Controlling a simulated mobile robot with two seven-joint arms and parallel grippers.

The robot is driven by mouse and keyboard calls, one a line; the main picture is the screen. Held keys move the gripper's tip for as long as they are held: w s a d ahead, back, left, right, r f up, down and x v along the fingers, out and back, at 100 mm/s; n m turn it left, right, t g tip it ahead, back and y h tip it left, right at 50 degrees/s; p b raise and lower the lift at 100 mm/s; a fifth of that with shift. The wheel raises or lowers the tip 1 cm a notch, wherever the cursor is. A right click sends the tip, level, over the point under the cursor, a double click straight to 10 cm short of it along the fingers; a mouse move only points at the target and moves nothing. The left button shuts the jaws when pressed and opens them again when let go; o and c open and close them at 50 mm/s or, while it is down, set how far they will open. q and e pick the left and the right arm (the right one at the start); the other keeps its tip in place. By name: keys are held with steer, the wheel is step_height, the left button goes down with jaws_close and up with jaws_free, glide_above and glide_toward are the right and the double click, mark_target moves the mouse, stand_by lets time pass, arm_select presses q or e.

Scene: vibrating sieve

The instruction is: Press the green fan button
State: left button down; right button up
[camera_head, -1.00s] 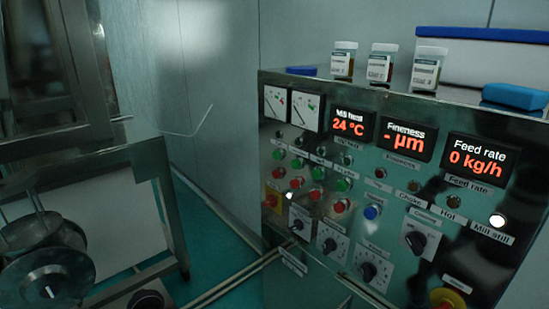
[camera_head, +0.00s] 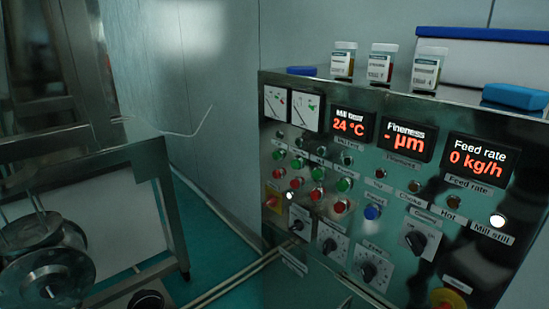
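The control panel (camera_head: 400,185) stands at the right, with a row of several green buttons across its left half. From left to right they include a first (camera_head: 279,154), a second (camera_head: 298,163), a third (camera_head: 317,173) and a fourth (camera_head: 344,184). Small labels sit above them, too blurred to tell which one is the fan button. A row of red buttons (camera_head: 341,206) lies below, with a blue button (camera_head: 372,212) to its right. Neither of my grippers is in view.
Dark rotary knobs (camera_head: 369,271) and an emergency stop (camera_head: 447,299) sit low on the panel. Labelled jars (camera_head: 381,64) and a blue block (camera_head: 515,97) stand on top. A metal frame with machinery (camera_head: 48,270) is at the left. The space before the panel is clear.

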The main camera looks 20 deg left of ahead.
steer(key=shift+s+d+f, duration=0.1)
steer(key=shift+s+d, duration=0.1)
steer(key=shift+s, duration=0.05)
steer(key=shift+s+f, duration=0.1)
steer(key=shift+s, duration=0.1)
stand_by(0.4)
